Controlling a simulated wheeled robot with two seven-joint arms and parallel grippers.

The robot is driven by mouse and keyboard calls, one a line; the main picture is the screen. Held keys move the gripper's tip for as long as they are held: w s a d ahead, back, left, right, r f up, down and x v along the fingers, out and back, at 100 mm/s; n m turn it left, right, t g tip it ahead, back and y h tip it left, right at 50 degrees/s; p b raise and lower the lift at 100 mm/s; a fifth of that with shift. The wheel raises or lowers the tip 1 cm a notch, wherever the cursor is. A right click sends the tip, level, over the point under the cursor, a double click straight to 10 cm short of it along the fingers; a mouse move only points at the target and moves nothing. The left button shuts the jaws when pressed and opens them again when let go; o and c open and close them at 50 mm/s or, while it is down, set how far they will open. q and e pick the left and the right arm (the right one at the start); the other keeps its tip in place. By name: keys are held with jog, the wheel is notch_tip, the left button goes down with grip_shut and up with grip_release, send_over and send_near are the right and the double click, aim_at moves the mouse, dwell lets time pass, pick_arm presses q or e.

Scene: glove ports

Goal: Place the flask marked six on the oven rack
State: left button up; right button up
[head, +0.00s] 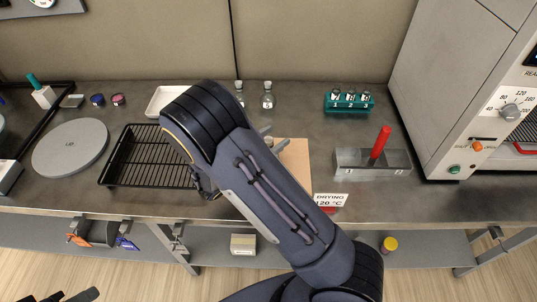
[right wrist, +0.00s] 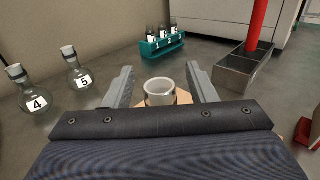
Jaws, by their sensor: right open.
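No flask with a readable six shows. Two stoppered glass flasks stand at the back: one marked 4 (right wrist: 37,103) and one marked 5 (right wrist: 84,81); the 5 flask also shows in the head view (head: 267,101). The black wire rack (head: 126,166) lies on the bench, its right part hidden by my right arm. My right gripper (right wrist: 160,70) is open. A pale, open-topped round cup (right wrist: 160,94) shows between and below its fingers, on a tan board (head: 296,153). In the head view my arm mostly hides this gripper. Dark parts of my left gripper (head: 75,296) show at the bottom left.
A teal holder (head: 349,107) with vials marked 1 to 3 stands at the back. A grey divided box (head: 372,168) with a red upright handle stands right, beside the oven (head: 445,100). A white tray (head: 166,99) and a round grey lid (head: 70,147) lie left.

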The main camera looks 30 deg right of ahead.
jog(key=shift+d, duration=0.25)
grip_shut()
dwell(0.3)
